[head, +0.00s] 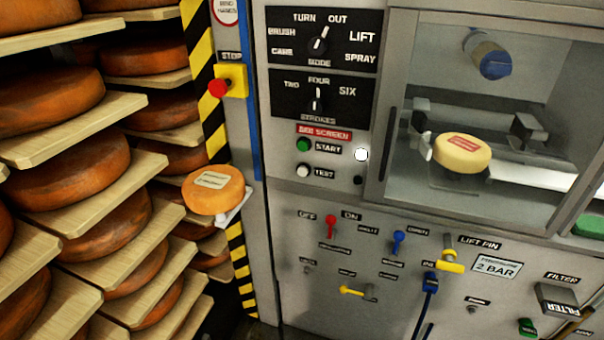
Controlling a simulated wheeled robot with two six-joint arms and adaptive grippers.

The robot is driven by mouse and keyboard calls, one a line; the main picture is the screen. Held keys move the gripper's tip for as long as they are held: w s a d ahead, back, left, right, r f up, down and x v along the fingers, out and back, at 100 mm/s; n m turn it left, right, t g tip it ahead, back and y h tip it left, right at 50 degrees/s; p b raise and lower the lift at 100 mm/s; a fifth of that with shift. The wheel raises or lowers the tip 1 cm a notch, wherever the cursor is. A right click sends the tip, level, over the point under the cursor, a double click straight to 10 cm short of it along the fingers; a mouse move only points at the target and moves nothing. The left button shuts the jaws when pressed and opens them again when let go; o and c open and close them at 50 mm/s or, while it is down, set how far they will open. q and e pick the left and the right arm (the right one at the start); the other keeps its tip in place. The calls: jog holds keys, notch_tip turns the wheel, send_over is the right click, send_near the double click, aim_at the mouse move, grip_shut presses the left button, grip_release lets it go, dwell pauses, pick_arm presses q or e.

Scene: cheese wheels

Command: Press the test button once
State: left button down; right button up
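The test button (303,171) is a small round white button on the grey machine panel, left of the label TEST. It sits just below the green start button (303,145). Nothing covers it. Whether it is pressed in cannot be told from this angle. Neither of my grippers shows in the head view.
A red stop button (218,88) on a yellow box is at upper left of the panel. Two dark dials (319,42) sit above. A glass-fronted chamber (480,120) holds a pale cheese wheel (461,153). Wooden shelves (85,120) with orange wheels fill the left.

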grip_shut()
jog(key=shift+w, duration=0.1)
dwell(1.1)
